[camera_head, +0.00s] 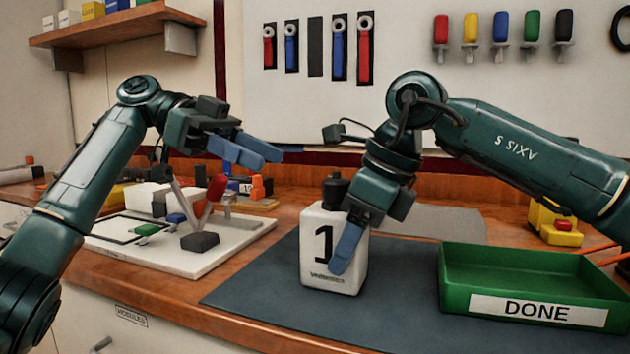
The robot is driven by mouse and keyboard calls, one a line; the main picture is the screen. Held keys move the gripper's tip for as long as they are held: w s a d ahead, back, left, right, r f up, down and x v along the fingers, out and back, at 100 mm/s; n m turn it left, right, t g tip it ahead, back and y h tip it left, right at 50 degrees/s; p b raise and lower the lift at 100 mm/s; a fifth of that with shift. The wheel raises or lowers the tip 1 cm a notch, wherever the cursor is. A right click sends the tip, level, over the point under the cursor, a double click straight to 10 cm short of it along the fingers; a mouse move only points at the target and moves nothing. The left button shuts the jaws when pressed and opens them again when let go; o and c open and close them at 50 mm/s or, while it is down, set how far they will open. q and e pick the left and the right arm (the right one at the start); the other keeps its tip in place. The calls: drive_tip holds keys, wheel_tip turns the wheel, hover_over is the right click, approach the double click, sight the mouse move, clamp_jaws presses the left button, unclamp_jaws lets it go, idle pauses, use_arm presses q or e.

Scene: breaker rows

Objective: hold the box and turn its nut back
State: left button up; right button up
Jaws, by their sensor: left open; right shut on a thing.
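A white box (313,266) marked with a black "1" stands upright on the dark mat (260,293). A black round piece (335,186) sits on its top; I take this to be the nut. My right gripper (346,250) reaches down to the box and is shut on it, with one blue finger across the front right of the box. The other finger is hidden. My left gripper (250,151) is open and empty, up and left of the box, its blue fingers pointing right. It is apart from the box and the black piece.
A green tray (455,297) labelled "DONE" stands right of the box and looks empty. A white board (160,257) with small coloured parts and a tilted red-tipped lever lies at left, below my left gripper. Yellow items (556,222) stand at the back right.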

sight(314, 207)
use_arm(q)
drive_tip(key=x, duration=0.9)
drive_tip(key=shift+c, duration=0.4)
drive_tip(key=c, duration=0.9)
